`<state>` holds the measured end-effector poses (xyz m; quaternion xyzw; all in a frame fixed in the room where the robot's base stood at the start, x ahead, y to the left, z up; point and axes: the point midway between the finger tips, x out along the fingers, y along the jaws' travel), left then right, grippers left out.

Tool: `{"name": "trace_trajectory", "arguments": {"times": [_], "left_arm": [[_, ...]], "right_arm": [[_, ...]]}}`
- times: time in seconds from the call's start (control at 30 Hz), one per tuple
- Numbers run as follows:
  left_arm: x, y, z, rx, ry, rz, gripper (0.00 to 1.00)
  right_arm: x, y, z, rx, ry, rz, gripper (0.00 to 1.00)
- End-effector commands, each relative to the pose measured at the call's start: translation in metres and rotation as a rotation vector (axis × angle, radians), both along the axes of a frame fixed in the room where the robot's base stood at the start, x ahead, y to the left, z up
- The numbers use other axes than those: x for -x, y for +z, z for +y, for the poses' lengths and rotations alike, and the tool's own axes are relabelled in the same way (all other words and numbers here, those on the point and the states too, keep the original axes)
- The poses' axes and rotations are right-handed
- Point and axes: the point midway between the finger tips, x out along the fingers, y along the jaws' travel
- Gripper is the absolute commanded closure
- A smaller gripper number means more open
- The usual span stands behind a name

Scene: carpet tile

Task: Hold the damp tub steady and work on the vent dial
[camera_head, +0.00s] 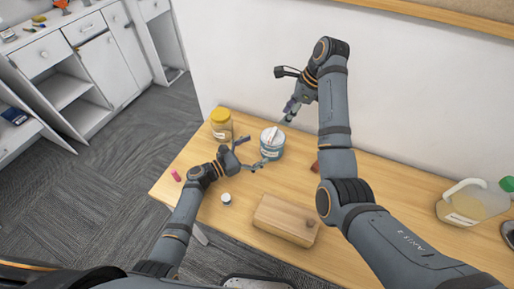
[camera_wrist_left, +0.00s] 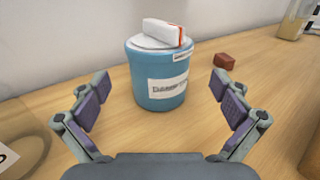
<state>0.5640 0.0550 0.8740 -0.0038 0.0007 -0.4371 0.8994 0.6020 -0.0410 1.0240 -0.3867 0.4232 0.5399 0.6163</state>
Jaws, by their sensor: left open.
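The blue tub with a white lid and a white label (camera_head: 272,148) stands upright on the wooden table; it also shows in the left wrist view (camera_wrist_left: 160,95). A white block-like piece with an orange stripe (camera_wrist_left: 163,33) is on its lid. I cannot tell whether this is the vent dial. My left gripper (camera_head: 253,153) is open and empty, its fingers spread toward the tub from the left. In the left wrist view the tub is ahead between the fingers, with gaps on both sides. My right gripper (camera_head: 291,111) hangs just above and behind the tub; its finger opening is unclear.
A yellow-lidded jar (camera_head: 221,125) stands left of the tub. A wooden block (camera_head: 286,220) and a small white-topped item (camera_head: 226,198) are in front. A reddish block (camera_wrist_left: 225,61) is right of the tub. A jug (camera_head: 472,203) stands far right.

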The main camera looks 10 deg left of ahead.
Motion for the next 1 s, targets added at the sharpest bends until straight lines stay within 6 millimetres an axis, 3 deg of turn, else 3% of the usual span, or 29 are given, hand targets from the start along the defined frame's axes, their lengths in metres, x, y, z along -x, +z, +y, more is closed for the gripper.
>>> {"name": "trace_trajectory", "arguments": {"times": [0.17,0.6,1.0], "left_arm": [[-0.011,0.001,-0.011,0.0,0.001,-0.004,0.0],[-0.06,0.0,-0.073,-0.005,0.002,-0.004,0.0],[-0.066,0.0,-0.081,-0.007,0.002,-0.005,0.0]], "right_arm": [[0.0,0.0,0.0,0.0,0.0,0.0,0.62],[0.0,0.0,0.0,0.0,0.0,0.0,0.62],[0.0,0.0,0.0,0.0,0.0,0.0,0.62]]}}
